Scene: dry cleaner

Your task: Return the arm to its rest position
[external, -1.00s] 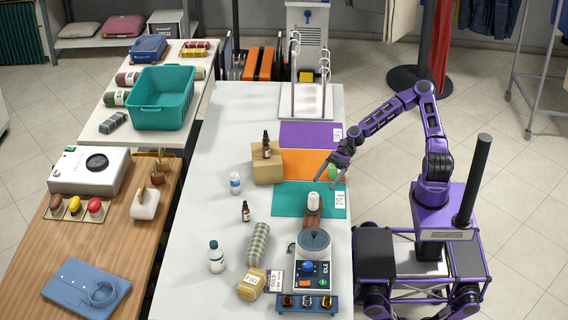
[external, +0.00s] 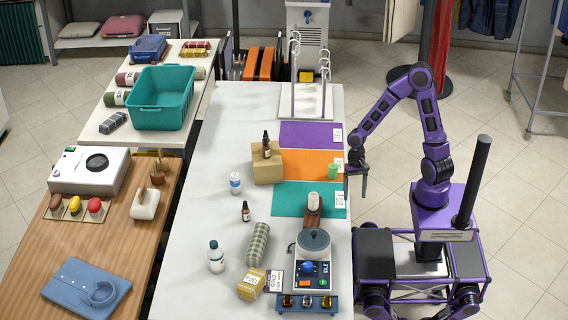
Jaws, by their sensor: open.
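My gripper (external: 357,187) hangs at the right edge of the white table (external: 215,175), on the end of my bent purple arm (external: 388,104). It points down and is open, with nothing seen between its fingers. The elbow of the arm is raised high, to the right of the table. A green cylinder (external: 334,171) stands on the orange mat (external: 305,164), just left of my gripper and apart from it.
A teal mat (external: 290,199) and a purple mat (external: 300,134) flank the orange one. A white-capped jar (external: 313,201), a scale-like device (external: 313,259), bottles and a cardboard box (external: 267,168) stand on the table.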

